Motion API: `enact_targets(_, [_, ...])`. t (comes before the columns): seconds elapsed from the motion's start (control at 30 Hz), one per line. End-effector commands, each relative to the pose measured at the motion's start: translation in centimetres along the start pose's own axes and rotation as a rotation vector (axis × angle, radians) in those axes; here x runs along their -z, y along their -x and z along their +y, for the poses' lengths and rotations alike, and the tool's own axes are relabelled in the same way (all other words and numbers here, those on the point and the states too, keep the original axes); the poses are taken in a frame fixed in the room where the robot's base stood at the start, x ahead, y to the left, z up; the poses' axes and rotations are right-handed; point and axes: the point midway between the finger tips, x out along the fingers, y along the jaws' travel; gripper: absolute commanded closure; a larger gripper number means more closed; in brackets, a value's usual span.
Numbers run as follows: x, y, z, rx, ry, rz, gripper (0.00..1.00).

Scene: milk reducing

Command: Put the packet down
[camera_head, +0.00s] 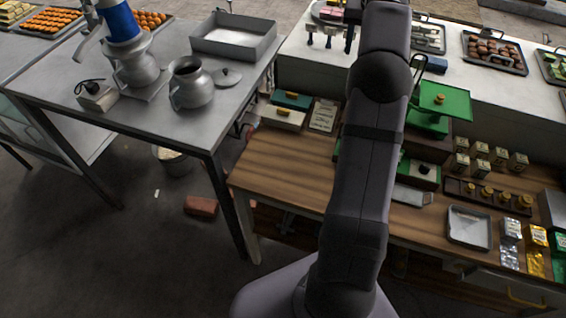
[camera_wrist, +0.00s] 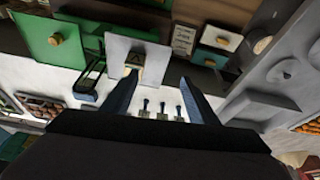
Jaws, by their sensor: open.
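My gripper (camera_wrist: 159,78) is open in the wrist view, with its two dark fingers apart and nothing between them. A small tan and gold packet-like item (camera_wrist: 133,60) with a dark mark is on a pale square plate (camera_wrist: 150,50), just beyond the left fingertip. I cannot tell whether the finger touches it. In the head view my arm hides this spot and most of the gripper.
A green scale (camera_head: 440,100) stands right of my arm and shows in the wrist view (camera_wrist: 55,45). Three small handled tools (camera_wrist: 162,108) lie on the white counter (camera_head: 300,45). A metal tray (camera_head: 469,240) and a dark weight rack (camera_head: 468,188) are on the wooden table (camera_head: 285,160).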

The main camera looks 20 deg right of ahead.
Motion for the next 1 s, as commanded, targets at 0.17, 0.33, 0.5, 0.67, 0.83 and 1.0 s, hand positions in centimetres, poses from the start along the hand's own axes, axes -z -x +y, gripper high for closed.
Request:
enact_targets(0.17, [-4.7,-0.4,-6.3,0.036,0.114,-0.055,0.46])
enact_targets(0.33, [-11.0,-1.0,-11.0,0.064,0.223,-0.109,0.46])
enact_targets(0.5, [-18.5,-1.4,-14.3,0.087,0.331,-0.161,0.46])
enact_targets(0.67, [-26.6,-1.8,-15.8,0.103,0.434,-0.211,0.46])
enact_targets(0.83, [-35.3,-2.2,-15.6,0.115,0.540,-0.261,0.46])
enact_targets(1.0, [-42.1,-2.6,-14.2,0.120,0.623,-0.298,0.46])
